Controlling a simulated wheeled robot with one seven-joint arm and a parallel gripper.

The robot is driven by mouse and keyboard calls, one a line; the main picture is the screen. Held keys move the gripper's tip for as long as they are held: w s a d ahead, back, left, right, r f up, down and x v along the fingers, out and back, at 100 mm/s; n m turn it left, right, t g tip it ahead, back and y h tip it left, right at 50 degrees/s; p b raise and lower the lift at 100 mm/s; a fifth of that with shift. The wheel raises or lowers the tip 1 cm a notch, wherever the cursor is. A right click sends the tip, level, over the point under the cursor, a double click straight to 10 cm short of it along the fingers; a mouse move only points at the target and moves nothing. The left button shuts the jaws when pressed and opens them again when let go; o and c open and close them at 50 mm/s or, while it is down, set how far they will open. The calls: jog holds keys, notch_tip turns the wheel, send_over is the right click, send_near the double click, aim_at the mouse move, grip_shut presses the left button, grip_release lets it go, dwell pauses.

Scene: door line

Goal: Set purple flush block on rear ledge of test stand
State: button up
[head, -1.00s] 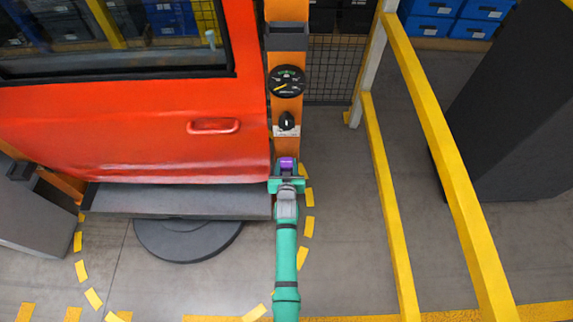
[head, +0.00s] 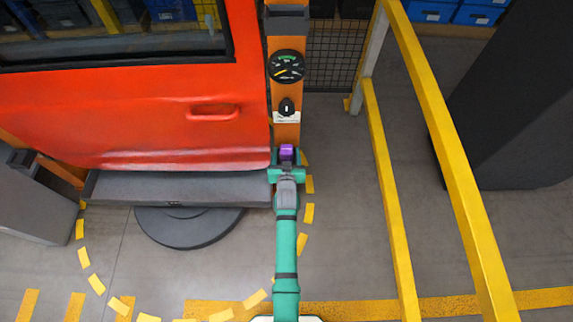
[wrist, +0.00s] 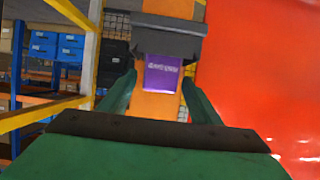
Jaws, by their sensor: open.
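The purple block (head: 286,152) is at the lower part of the orange post (head: 287,95), just beyond the tips of my gripper (head: 287,168). In the wrist view, the purple block (wrist: 162,75) has pale lettering on its face and meets the edge of a dark grey ledge (wrist: 168,38) on the post. My gripper (wrist: 159,80) is open, with a green finger on each side of the block and visible gaps between. The ledge is mostly hidden in the head view, so I cannot tell exactly how the block is seated.
A red car door (head: 140,110) stands close on the left, above a grey sill (head: 180,188) and a dark round base (head: 188,228). A gauge (head: 286,66) and a black knob (head: 286,106) are on the post. A yellow rail (head: 385,190) bounds the clear floor to the right.

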jog(key=s+f+v, duration=0.1)
jog(key=f+v, duration=0.2)
jog(key=v, duration=1.3)
jog(key=s+f+v, duration=0.1)
jog(key=f+v, duration=0.1)
jog(key=v, duration=1.4)
jog(key=s+r+t, duration=0.1)
jog(key=s+r, duration=1.1)
jog(key=s, duration=0.2)
jog(key=shift+s+r+t, duration=0.35)
jog(key=shift+r+t, duration=0.05)
